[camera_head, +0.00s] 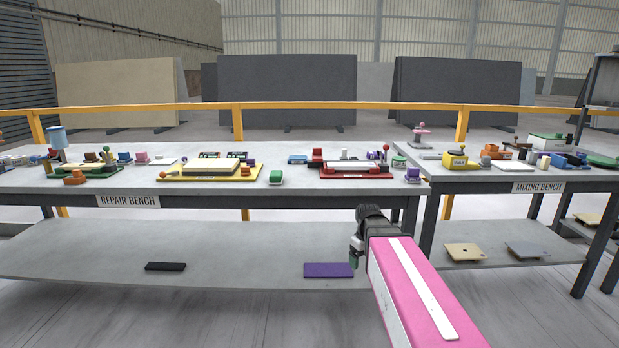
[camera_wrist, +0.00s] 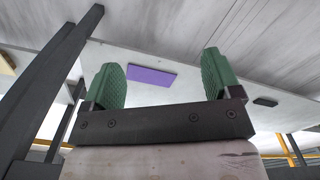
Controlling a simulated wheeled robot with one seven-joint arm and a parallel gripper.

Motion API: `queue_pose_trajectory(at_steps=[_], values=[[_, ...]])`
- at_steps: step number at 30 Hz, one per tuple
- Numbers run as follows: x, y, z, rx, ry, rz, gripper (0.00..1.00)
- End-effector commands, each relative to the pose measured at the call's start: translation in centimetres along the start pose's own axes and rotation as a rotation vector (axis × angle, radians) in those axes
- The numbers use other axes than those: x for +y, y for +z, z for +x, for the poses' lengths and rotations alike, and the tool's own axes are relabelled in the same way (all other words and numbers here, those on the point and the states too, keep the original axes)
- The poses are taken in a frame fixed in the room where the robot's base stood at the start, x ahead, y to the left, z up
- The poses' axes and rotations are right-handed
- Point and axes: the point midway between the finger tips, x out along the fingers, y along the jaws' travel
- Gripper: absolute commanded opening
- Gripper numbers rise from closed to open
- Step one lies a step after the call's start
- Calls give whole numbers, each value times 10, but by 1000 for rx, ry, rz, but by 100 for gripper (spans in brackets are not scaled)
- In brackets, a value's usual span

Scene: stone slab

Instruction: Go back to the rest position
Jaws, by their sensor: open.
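My gripper (camera_head: 356,252) is in front of the benches, below the height of the repair bench top, at the end of my pink arm. In the wrist view my gripper (camera_wrist: 165,84) shows two green fingers spread wide apart with nothing between them. The wrist view looks tilted, with the lower shelf and a purple slab beyond the fingers. In the head view the fingers are small and partly hidden by the wrist.
The repair bench (camera_head: 300,197) carries several small coloured items. On its lower shelf (camera_head: 230,250) lie a purple slab (camera_head: 328,270) and a black bar (camera_head: 166,266). The mixing bench (camera_head: 490,184) stands at the right. A yellow rail (camera_head: 300,105) runs behind.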

Motion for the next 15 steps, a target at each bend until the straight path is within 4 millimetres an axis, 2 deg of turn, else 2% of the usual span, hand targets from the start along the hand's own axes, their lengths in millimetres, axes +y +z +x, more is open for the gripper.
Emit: queue_pose_trajectory(at_steps=[1, 6, 15], values=[[-5, 10, 11, -3, -2, 35, 84], [-17, 31, 42, -2, -1, 166, 84], [-38, 70, 89, -1, 0, 390, 84]])
